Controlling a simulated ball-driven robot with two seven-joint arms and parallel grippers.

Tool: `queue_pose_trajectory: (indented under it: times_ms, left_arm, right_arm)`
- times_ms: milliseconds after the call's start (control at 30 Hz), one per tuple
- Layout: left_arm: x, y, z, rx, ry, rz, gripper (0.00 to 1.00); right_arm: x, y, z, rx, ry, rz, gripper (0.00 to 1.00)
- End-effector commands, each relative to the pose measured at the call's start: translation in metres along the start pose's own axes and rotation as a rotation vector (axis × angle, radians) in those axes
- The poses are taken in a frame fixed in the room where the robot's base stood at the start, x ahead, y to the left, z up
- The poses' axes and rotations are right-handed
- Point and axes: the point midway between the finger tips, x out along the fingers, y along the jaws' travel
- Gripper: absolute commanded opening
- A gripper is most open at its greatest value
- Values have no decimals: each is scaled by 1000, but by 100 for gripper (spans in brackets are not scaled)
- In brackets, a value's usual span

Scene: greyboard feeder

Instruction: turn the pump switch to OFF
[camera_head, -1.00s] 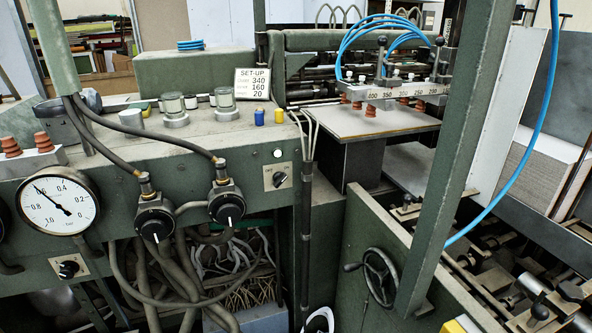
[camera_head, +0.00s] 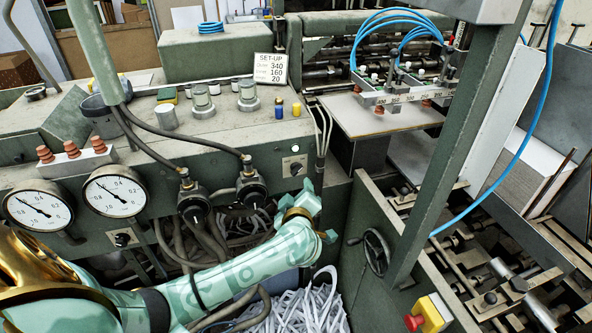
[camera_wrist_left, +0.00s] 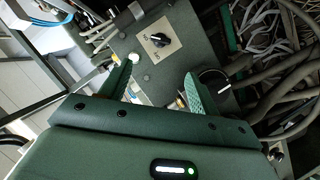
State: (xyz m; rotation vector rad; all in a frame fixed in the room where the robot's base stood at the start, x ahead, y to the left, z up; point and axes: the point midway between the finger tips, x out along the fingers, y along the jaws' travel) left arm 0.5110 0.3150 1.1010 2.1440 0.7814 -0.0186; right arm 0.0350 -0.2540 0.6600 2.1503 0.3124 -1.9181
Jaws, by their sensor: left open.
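A black rotary switch knob (camera_head: 295,169) sits on a small pale plate at the right end of the green panel. A second black knob (camera_head: 123,239) sits on a similar plate below the gauges; I cannot tell from lettering which is the pump switch. My left gripper (camera_head: 309,192) is just below and right of the first switch. In the left wrist view the left gripper (camera_wrist_left: 157,72) is open and empty, apart from the knob. My right gripper is out of view.
Two black regulators (camera_head: 251,187) with hoses stand left of the switch. Cables (camera_head: 321,125) run down right of it. Pressure gauges (camera_head: 116,192) are further left. A handwheel (camera_head: 375,252) and a red stop button (camera_head: 413,322) are to the right.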

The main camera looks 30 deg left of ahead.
Motion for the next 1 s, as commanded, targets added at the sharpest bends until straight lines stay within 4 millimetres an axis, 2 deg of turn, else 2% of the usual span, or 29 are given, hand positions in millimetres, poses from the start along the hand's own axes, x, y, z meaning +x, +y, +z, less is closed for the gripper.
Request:
queue_pose_trajectory:
  times_ms: [300, 500, 700, 967, 1000]
  left_arm:
    - [83, -3, 1, 1, 5, -1, 62]
    - [122, -3, 1, 0, 4, -1, 62]
    - [139, -1, 0, 0, 3, 0, 62]
    - [140, -1, 0, -1, 2, 1, 62]
    - [140, -1, 0, -1, 2, 1, 59]
  right_arm:
    - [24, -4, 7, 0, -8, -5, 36]
    - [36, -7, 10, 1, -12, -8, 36]
    - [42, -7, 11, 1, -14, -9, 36]
    - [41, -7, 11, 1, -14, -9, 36]
    - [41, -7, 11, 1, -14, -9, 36]
